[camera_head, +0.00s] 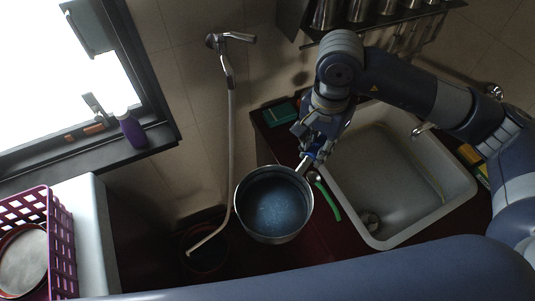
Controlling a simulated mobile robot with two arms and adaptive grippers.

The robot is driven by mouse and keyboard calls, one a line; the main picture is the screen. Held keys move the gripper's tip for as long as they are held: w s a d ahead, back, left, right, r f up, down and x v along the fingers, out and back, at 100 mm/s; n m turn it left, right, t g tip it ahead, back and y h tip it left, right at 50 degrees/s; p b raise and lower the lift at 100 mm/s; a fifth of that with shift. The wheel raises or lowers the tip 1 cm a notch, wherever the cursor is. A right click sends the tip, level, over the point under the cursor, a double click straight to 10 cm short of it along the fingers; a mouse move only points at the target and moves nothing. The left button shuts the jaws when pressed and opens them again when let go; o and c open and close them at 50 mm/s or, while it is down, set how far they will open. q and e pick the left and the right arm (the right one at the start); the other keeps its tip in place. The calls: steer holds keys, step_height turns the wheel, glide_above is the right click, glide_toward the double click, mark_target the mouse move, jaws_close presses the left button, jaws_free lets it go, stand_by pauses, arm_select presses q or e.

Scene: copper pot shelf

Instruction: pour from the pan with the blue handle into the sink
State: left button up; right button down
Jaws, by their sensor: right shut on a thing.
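The pan (274,204) is a round metal pan with dark bluish contents. It is held roughly level to the left of the sink, over the dark red counter. Its short handle has a blue part (316,153) at the gripper. My right gripper (318,146) is shut on that handle; its fingertips are partly hidden by the wrist. The sink (385,182) is a pale rectangular basin with a drain near its front left corner; its basin looks empty. My left gripper is not in view.
A green strip-like object (328,199) lies between pan and sink. A faucet (424,129) stands at the sink's back right. A hose with a spray head (228,100) hangs on the wall. A purple basket (60,240) and purple bottle (132,130) are left.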

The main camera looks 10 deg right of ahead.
steer(key=w+a+f+m+p, duration=0.1)
steer(key=w+a+m+p, duration=0.15)
steer(key=m, duration=1.05)
steer(key=w+a+f+m+p, duration=0.2)
steer(key=w+a+m, duration=0.15)
steer(key=m, duration=0.85)
step_height(320, 180, down, 10)
steer(key=w+a+m, duration=0.2)
steer(key=a+m, duration=0.1)
steer(key=m, duration=1.2)
arm_select(q)
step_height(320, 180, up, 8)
steer(key=p, duration=0.2)
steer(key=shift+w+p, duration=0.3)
steer(key=shift+p, duration=0.1)
arm_select(e)
steer(key=s+d+r+t+y, duration=0.1)
steer(key=s+d+r+y, duration=0.1)
steer(key=d+r+y, duration=0.4)
steer(key=shift+s+d+r, duration=0.25)
steer(key=shift+d+r, duration=0.1)
steer(key=shift+d, duration=1.65)
